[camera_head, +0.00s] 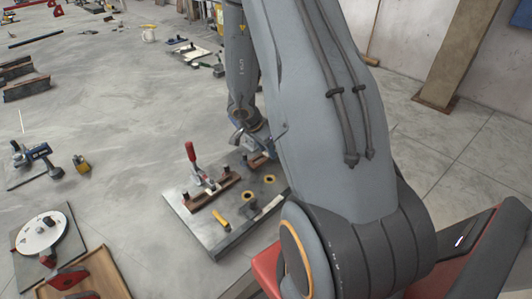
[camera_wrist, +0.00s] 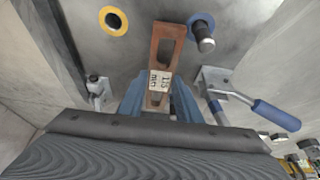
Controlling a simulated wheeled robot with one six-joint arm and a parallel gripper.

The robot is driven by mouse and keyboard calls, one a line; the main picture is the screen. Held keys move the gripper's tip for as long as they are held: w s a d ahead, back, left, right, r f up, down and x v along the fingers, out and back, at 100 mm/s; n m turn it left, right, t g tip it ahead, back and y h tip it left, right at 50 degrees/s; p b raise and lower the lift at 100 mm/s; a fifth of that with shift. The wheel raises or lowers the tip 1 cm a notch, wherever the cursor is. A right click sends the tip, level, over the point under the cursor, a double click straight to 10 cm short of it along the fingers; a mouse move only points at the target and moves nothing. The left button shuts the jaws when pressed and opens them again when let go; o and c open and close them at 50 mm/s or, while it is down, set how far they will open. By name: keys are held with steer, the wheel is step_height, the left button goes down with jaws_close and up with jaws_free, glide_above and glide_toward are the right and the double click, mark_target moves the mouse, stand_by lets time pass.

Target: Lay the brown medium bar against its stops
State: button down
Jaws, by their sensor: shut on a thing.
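A brown bar with a long slot and a white label (camera_wrist: 160,80), which seems to read 115 mm, is held between the blue fingers of my gripper (camera_wrist: 158,98) in the wrist view. Its far end points away from me, beside a dark pin with a blue ring (camera_wrist: 204,38). I cannot tell whether bar and pin touch. In the head view the brown bar (camera_head: 259,160) shows partly below my gripper (camera_head: 262,150), over the far right part of the grey plate (camera_head: 178,200). My arm hides part of that area.
On the plate, another brown bar (camera_head: 207,197) lies by a red-handled clamp (camera_head: 191,155). Yellow-ringed holes (camera_head: 251,193) and a yellow piece (camera_head: 221,217) are nearby. In the wrist view, a blue-handled clamp (camera_wrist: 272,113) stands right of the bar, and a metal fitting (camera_wrist: 97,88) left.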

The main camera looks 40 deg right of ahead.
steer(key=shift+f, duration=0.55)
steer(key=shift+f, duration=0.15)
steer(key=c, duration=1.3)
jaws_free()
